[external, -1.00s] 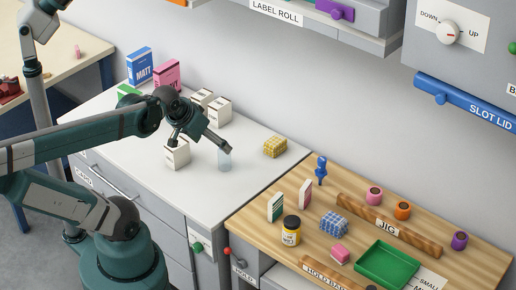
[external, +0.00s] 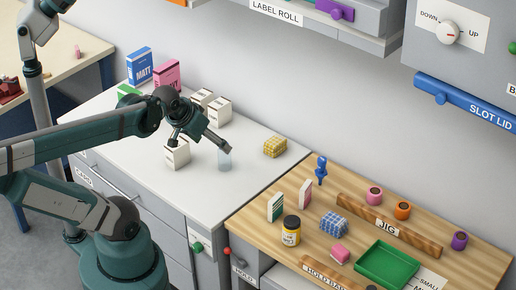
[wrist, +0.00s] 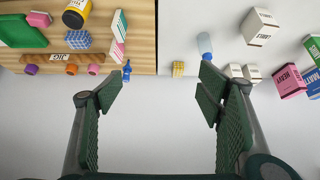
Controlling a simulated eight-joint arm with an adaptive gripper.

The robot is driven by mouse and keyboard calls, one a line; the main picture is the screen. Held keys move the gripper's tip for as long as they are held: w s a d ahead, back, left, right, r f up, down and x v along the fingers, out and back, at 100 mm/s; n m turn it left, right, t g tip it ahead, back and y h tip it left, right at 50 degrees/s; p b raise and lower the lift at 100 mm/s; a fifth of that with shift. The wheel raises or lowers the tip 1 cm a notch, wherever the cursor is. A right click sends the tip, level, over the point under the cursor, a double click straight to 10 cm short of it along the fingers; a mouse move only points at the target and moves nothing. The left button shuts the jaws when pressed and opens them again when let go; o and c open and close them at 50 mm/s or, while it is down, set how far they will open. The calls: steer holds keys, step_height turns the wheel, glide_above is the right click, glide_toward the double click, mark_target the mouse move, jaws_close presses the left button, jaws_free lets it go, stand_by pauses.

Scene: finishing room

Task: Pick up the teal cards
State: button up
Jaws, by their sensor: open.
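The teal cards look like a small upright white box with a teal-green face (external: 275,207), at the left of the wooden bench top. It also shows at the top of the wrist view (wrist: 120,22). A similar box with a pink face (external: 305,194) stands just behind and right of it. My gripper (external: 201,142) is open and empty above the white counter, left of the wooden bench and apart from the teal cards. In the wrist view its two fingers (wrist: 160,92) are spread wide with nothing between the tips.
A clear pale-blue container (external: 224,162) stands below my right fingertip. White boxes (external: 177,154) and a yellow checked block (external: 275,146) are on the counter. Near the cards are a dark-lidded jar (external: 291,231), a blue checked block (external: 334,223) and a blue peg-like piece (external: 321,171).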

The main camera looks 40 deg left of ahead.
steer(key=shift+c, duration=0.5)
steer(key=n+g+h+b, duration=0.4)
steer(key=n+h+b, duration=0.35)
steer(key=n, duration=0.55)
glide_toward(273, 198)
step_height(273, 198, down, 6)
steer(key=w+n+g+h+b, duration=0.1)
steer(key=w+n+h+b, duration=0.1)
steer(key=n+h, duration=0.4)
steer(key=shift+w+a+r+g+b, duration=0.25)
steer(key=shift+g+b, duration=0.15)
steer(key=shift+b, duration=0.4)
steer(key=shift+d, duration=0.1)
steer(key=shift+x, duration=1.25)
steer(key=shift+b, duration=0.3)
